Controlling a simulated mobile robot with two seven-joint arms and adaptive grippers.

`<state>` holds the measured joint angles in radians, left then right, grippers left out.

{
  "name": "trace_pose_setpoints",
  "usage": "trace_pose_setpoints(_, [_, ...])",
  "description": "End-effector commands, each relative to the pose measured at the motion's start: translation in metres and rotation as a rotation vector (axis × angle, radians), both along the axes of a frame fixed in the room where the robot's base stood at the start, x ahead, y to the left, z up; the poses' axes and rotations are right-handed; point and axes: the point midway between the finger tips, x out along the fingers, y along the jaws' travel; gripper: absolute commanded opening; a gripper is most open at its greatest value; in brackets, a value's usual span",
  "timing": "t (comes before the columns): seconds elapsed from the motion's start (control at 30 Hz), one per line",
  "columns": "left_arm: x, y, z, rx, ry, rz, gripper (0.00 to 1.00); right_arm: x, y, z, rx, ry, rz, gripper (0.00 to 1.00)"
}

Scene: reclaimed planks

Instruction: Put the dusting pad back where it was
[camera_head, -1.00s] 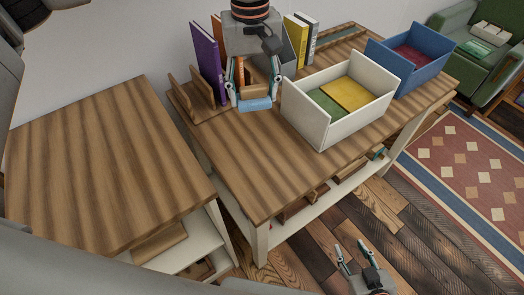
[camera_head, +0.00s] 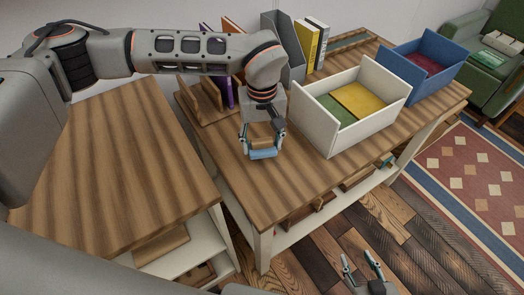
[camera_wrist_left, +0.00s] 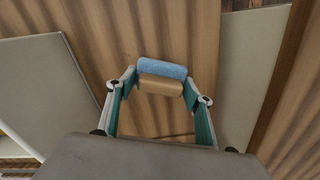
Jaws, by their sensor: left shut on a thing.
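The dusting pad has a blue face and a wooden back. It shows in the head view (camera_head: 263,153) and in the left wrist view (camera_wrist_left: 161,76). My left gripper (camera_head: 263,146) is shut on it, with one finger at each end of its wooden back in the left wrist view (camera_wrist_left: 160,90). The pad appears held over the wooden desk (camera_head: 265,195), left of the white box; the height of any gap is hard to tell. My right gripper (camera_head: 363,264) is open and empty, low in the head view, over the floor in front of the desk.
The white box (camera_head: 330,125) holds green and yellow things. A blue box (camera_head: 405,85) stands behind it. A wooden rack (camera_head: 205,100), a purple book (camera_head: 229,92) and a grey file holder (camera_head: 283,45) line the back. A second table (camera_head: 110,180) is left; the desk's front left is clear.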

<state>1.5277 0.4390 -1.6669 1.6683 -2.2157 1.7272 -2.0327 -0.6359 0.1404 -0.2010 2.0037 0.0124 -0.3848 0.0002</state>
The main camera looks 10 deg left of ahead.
Motion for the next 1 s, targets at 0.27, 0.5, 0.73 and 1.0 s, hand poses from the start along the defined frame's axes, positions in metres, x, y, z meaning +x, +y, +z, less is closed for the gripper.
trace_pose_setpoints(0.27, [-0.001, 0.0, -0.038, 0.0, 0.004, 0.0, 0.27, 0.002, 0.0, -0.004, -0.003, -0.001, 0.001, 0.4])
trace_pose_setpoints(0.5, [0.0, 0.0, -0.039, 0.001, 0.0, 0.0, 0.27, 0.004, 0.0, -0.001, -0.003, -0.005, 0.001, 0.4])
trace_pose_setpoints(0.73, [0.0, 0.0, -0.042, 0.001, 0.0, -0.001, 0.64, 0.003, 0.0, -0.002, -0.003, -0.004, 0.002, 0.4])
trace_pose_setpoints(1.0, [0.0, 0.0, -0.042, 0.001, 0.001, 0.0, 0.68, -0.002, 0.0, -0.005, -0.003, 0.005, 0.001, 0.4])
